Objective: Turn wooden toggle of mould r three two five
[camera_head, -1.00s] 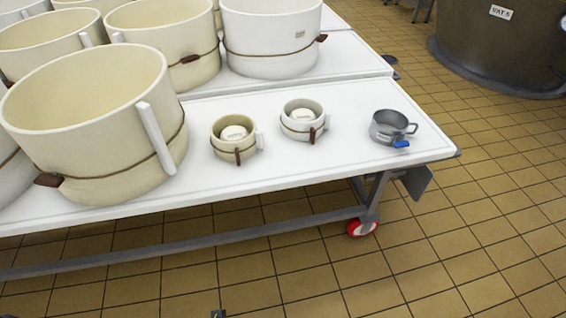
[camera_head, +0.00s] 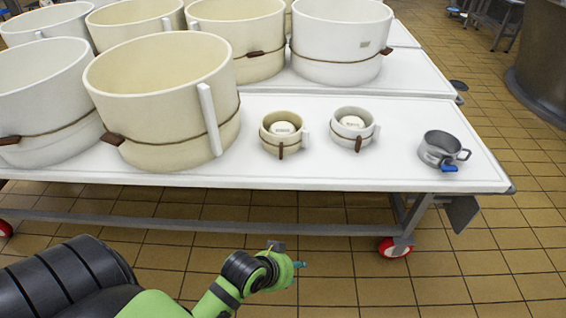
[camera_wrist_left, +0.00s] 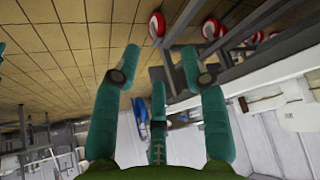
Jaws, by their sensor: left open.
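Two small round moulds stand on the white table, a cream one (camera_head: 282,146) and a whiter one (camera_head: 352,139) to its right. Each has a cord around it and a brown wooden toggle, the cream one's toggle (camera_head: 281,151) and the white one's toggle (camera_head: 358,145), hanging down the front. Several large moulds, such as the near cream one (camera_head: 160,130), also have brown toggles. The numbers are too small to read, so I cannot tell which is r325. My left gripper (camera_head: 290,265) is low in front of the table, apart from all moulds. Its teal fingers (camera_wrist_left: 160,75) are spread and empty.
A grey metal cup (camera_head: 436,148) with a blue piece stands near the right end of the table (camera_head: 400,180). The table has a lower frame bar and red wheels (camera_head: 395,247). Tiled floor in front is clear. A vat (camera_head: 540,70) stands at the back right.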

